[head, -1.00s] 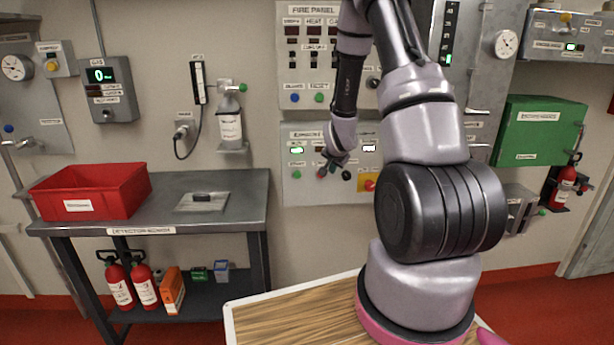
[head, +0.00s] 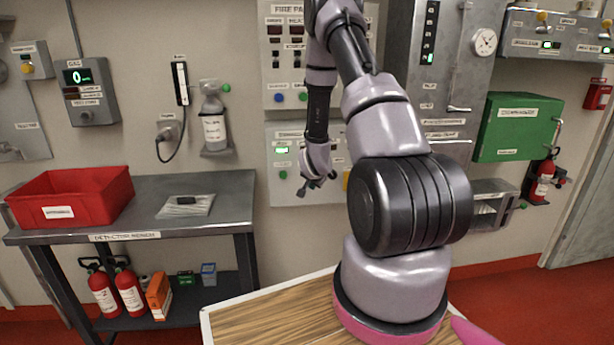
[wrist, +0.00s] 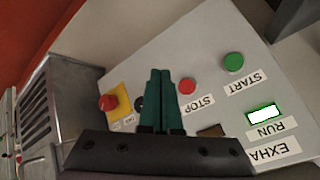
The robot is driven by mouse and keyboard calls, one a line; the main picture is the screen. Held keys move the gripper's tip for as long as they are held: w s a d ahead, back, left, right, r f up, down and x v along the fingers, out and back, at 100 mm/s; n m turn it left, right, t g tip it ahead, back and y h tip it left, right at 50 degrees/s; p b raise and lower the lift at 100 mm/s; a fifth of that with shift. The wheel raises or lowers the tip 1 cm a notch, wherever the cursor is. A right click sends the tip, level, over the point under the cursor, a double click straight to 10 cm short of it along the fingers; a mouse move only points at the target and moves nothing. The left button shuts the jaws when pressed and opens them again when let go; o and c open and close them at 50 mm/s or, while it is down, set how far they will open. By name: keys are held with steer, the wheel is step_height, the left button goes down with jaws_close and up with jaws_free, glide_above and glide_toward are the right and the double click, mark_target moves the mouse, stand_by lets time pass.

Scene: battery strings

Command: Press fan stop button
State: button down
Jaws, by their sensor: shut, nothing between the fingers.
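The fan panel (head: 291,194) is a pale grey wall box with a lit display. In the wrist view its red stop button (wrist: 187,86) sits above a STOP label. The green start button (wrist: 233,62) is to its right, with the lit RUN window (wrist: 263,113) below. My gripper (wrist: 160,72) is shut and empty, its teal fingers together just left of the stop button in the picture. I cannot tell whether they touch the panel. In the head view my gripper (head: 320,184) is before the panel's lower part and the stop button is hidden.
A red mushroom button (wrist: 108,102) on a yellow plate and a dark knob (wrist: 139,103) lie left of the fingers. The fire panel (head: 270,82) is above. A grey bench (head: 237,196) with a red bin (head: 105,190) stands left. A green box (head: 515,125) hangs right.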

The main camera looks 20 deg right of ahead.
steer(key=w+d, duration=0.2)
steer(key=w, duration=0.5)
steer(key=shift+w, duration=0.15)
stand_by(1.9)
steer(key=shift+w+d, duration=0.15)
steer(key=shift+w, duration=0.2)
steer(key=shift+w+d, duration=0.2)
steer(key=shift+w, duration=0.45)
stand_by(1.0)
steer(key=shift+s, duration=0.1)
steer(key=shift+s+a, duration=0.3)
steer(key=shift+s, duration=0.65)
steer(key=shift+s+a, duration=0.25)
steer(key=shift+s, duration=0.55)
steer(key=shift+s+a, duration=0.2)
steer(key=shift+s, duration=0.65)
steer(key=shift+s+a, duration=0.25)
steer(key=shift+s, duration=0.55)
steer(key=shift+r, duration=0.1)
